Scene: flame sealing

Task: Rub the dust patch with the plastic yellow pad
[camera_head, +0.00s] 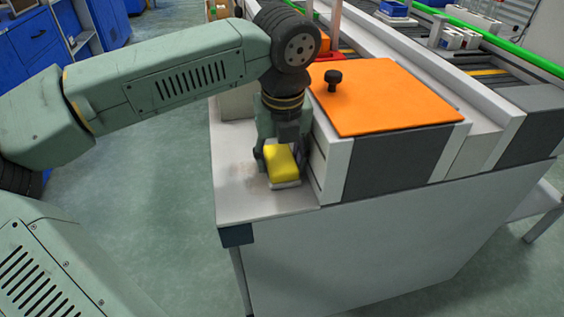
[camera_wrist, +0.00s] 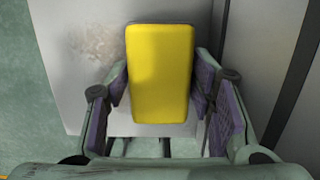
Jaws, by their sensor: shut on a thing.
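The yellow pad (camera_head: 281,160) is in my gripper (camera_head: 281,157) at the left end of the workbench, beside the orange-topped box. In the wrist view the pad (camera_wrist: 160,75) stands between the two purple-lined fingers of my gripper (camera_wrist: 163,92), which are shut on its sides. A pale base shows under the pad in the head view. The dust patch (camera_wrist: 93,42) is a faint brownish smudge on the light bench top, left of the pad in the wrist view. In the head view it is a faint mark (camera_head: 245,170) left of my gripper. I cannot tell whether the pad touches the surface.
The box with an orange lid (camera_head: 395,95) and black knob (camera_head: 333,80) stands close to the right of my gripper. The light bench top (camera_head: 235,205) is clear toward its front and left edges. Green floor (camera_head: 165,170) lies beyond the left edge.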

